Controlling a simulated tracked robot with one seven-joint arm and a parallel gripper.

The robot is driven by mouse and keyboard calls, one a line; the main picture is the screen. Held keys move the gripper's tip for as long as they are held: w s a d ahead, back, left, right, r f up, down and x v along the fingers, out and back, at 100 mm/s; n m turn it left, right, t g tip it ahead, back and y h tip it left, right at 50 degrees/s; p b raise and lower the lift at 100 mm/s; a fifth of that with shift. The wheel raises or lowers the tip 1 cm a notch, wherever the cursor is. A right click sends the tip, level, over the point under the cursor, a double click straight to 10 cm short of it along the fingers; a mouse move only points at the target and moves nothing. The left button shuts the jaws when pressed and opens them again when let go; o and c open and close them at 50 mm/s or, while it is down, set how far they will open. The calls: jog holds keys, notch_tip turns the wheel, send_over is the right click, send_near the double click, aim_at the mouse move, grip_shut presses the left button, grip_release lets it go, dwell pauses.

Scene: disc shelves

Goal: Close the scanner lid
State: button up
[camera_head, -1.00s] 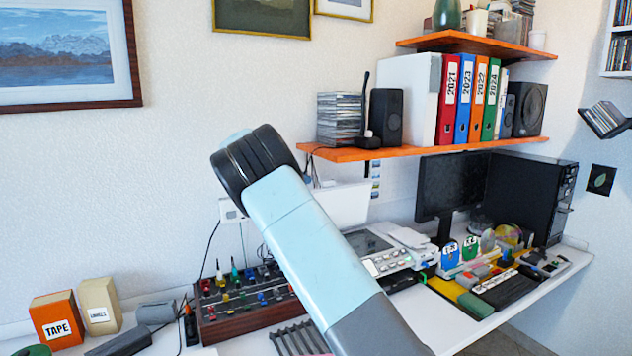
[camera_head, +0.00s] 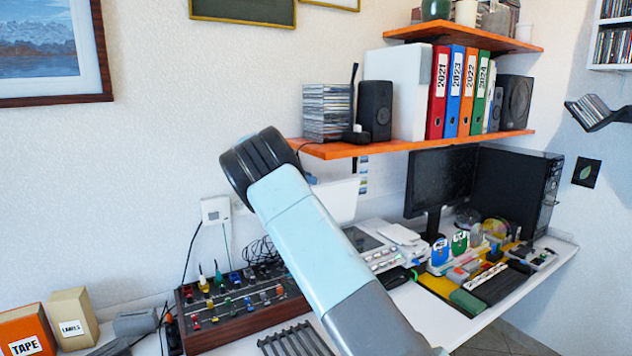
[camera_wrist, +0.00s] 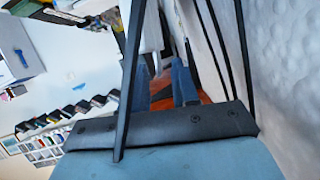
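The scanner (camera_head: 372,244) sits on the white desk, partly hidden behind my arm. It has a pale body, a dark glass area and a row of buttons. Its white lid (camera_head: 340,197) stands raised at the back, below the orange shelf, and my arm covers part of it. In the wrist view my gripper (camera_wrist: 163,82) shows two blue-grey fingers with a gap between them and nothing held. The fingers are not visible in the head view, so I cannot tell their distance from the lid.
The lower orange shelf (camera_head: 400,146) carries speakers, a disc stack and binders above the scanner. A mixer (camera_head: 240,297) stands left of it; a monitor (camera_head: 440,183) and black computer (camera_head: 513,190) stand right. The wall is close on the right in the wrist view.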

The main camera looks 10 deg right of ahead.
jog(key=shift+x, duration=1.8)
grip_shut()
